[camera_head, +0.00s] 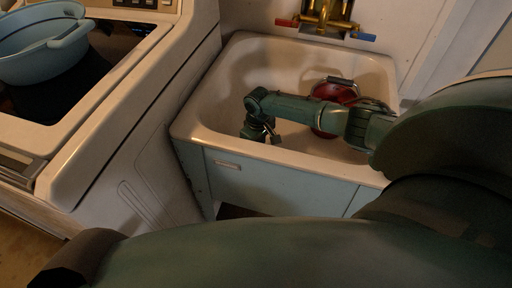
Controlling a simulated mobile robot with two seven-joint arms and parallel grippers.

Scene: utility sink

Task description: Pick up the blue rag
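I cannot make out a blue rag in the head view. My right arm reaches in from the right across the white sink (215,105). My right gripper (262,136) points down inside the sink, close to its front wall. The fingers are small and dark, so their opening and anything between them cannot be told. The part of the sink behind the arm and under the gripper is hidden. My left gripper is not in view.
A red pan (336,92) lies in the sink, partly covered by my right arm. Brass taps (327,18) with red and blue handles are on the wall above. A light blue pot (45,50) stands on the white appliance (165,75) at left.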

